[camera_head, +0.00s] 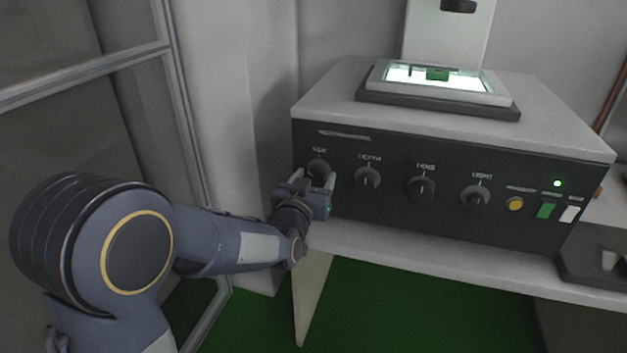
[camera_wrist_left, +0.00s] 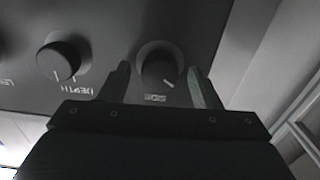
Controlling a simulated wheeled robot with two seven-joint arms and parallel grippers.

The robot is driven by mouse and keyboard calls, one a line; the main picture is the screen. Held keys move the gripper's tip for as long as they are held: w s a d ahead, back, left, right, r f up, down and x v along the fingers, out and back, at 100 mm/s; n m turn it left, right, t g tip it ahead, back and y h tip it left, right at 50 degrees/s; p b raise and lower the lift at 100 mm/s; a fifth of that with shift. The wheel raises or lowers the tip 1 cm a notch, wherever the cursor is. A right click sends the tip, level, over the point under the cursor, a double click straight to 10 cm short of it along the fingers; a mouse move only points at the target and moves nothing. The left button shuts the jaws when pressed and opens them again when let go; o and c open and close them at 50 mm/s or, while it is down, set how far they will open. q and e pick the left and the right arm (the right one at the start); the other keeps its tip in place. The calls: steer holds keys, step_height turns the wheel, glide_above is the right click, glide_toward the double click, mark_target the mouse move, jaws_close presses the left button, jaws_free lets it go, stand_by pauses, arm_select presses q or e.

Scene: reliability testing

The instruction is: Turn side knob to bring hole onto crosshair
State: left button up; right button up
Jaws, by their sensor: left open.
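The side knob (camera_head: 318,168) is the leftmost dark round knob on the front panel of the grey machine. In the left wrist view the side knob (camera_wrist_left: 159,68) sits between my two finger tips, with its white pointer line toward the lower right. My left gripper (camera_head: 316,182) is open, with one finger on either side of this knob; I cannot tell whether they touch it. It also shows in the left wrist view (camera_wrist_left: 163,85). On top, a lit stage (camera_head: 455,80) carries a small green piece (camera_head: 437,73). The hole and crosshair are too small to make out. My right gripper is not in view.
To the right are the depth knob (camera_head: 367,179), a third knob (camera_head: 421,188) and the light knob (camera_head: 475,198). A glass-panelled frame (camera_head: 185,110) stands on the left.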

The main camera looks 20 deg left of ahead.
arm_select(q)
steer(key=c, duration=1)
steer(key=m+p, duration=0.1)
steer(key=m, duration=0.4)
steer(key=m+p, duration=0.1)
steer(key=m, duration=0.5)
steer(key=shift+m, duration=0.3)
steer(key=shift+p, duration=0.3)
steer(key=o, duration=1)
